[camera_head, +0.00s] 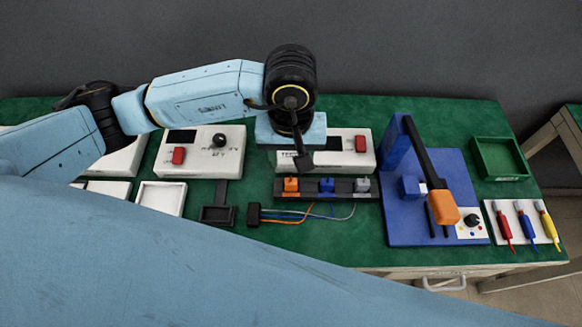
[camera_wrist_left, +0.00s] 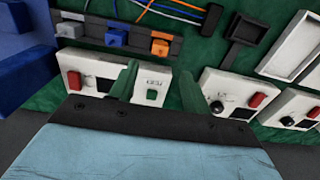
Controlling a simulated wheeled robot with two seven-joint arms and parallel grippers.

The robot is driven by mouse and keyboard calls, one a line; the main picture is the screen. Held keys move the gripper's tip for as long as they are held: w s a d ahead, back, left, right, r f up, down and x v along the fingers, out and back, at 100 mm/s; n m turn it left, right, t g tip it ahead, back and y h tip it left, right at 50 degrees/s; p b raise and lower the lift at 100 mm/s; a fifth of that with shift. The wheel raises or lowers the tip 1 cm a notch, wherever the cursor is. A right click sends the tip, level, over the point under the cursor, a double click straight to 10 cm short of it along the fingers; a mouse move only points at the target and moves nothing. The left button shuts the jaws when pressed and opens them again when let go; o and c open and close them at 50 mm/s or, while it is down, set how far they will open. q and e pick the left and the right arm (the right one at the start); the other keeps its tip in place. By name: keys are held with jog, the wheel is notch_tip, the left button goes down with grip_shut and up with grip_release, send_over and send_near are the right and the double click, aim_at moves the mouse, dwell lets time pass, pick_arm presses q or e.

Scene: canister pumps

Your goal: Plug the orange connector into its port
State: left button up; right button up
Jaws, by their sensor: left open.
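The orange connector (camera_head: 290,184) sits at the left end of a black strip (camera_head: 308,196), beside a blue one (camera_head: 327,185) and a grey one (camera_head: 362,185). In the left wrist view the orange connector (camera_wrist_left: 160,45) shows above the jaws. My left gripper (camera_head: 303,160) is over the white test box (camera_head: 345,162), behind the strip and apart from the orange connector. In the left wrist view its two fingers (camera_wrist_left: 158,84) are apart with nothing held between them; a green square on the box shows there. I cannot tell which opening is the port. My right gripper is not in view.
A black plug (camera_head: 254,214) with coloured wires lies left of the strip's front. A blue stand with an orange-tipped lever (camera_head: 443,207) rises at the right. Another white box (camera_head: 195,158) stands left. A green tray (camera_head: 499,158) and coloured probes (camera_head: 524,225) are far right.

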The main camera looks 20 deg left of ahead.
pick_arm(q)
notch_tip(320, 180, up, 4)
jog(key=shift+f, duration=0.1)
dwell(0.5)
